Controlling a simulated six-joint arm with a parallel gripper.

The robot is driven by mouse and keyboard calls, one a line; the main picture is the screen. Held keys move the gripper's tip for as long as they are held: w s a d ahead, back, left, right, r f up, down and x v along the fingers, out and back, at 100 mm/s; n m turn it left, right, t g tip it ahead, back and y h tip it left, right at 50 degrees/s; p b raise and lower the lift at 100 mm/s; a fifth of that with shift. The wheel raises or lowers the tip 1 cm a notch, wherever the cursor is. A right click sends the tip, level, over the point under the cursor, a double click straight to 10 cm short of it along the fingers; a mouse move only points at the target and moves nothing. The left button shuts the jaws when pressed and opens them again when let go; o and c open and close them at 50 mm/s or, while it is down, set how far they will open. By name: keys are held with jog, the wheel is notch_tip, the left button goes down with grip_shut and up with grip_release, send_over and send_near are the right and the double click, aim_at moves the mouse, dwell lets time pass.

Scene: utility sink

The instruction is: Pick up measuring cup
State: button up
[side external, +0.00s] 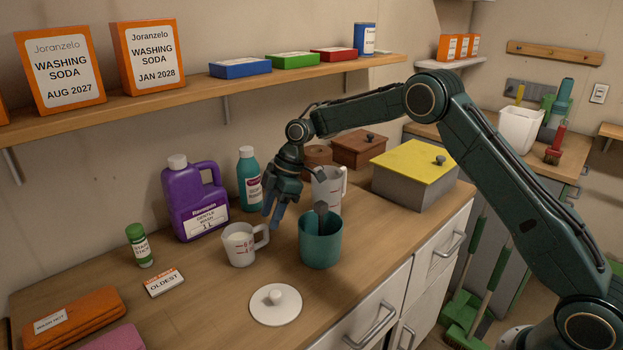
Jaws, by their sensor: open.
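A small clear measuring cup (238,246) with red markings and white contents stands upright on the wooden counter, its handle toward the right. A taller clear measuring jug (329,184) with a handle stands farther back, partly hidden behind a teal pot. My gripper (273,214) is open and points down, just above and behind the small cup's handle in this view. Nothing shows between its fingers. I cannot tell its exact distance from the handle.
The teal pot (320,245), with a grey piece at its rim, stands right of the small cup. A white lid (275,306) lies in front. A purple jug (195,200) and teal bottle (249,179) stand behind. A yellow-lidded box (413,175) is at right. A shelf (200,92) runs above.

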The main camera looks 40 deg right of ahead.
aim_at(264, 240)
jog(key=shift+a+f, duration=0.2)
jog(key=shift+f, duration=0.35)
jog(key=shift+x, duration=2.55)
jog(key=shift+w+a, duration=0.1)
jog(key=shift+a, duration=0.05)
jog(key=shift+c, duration=0.4)
jog(key=shift+r, duration=0.1)
grip_shut()
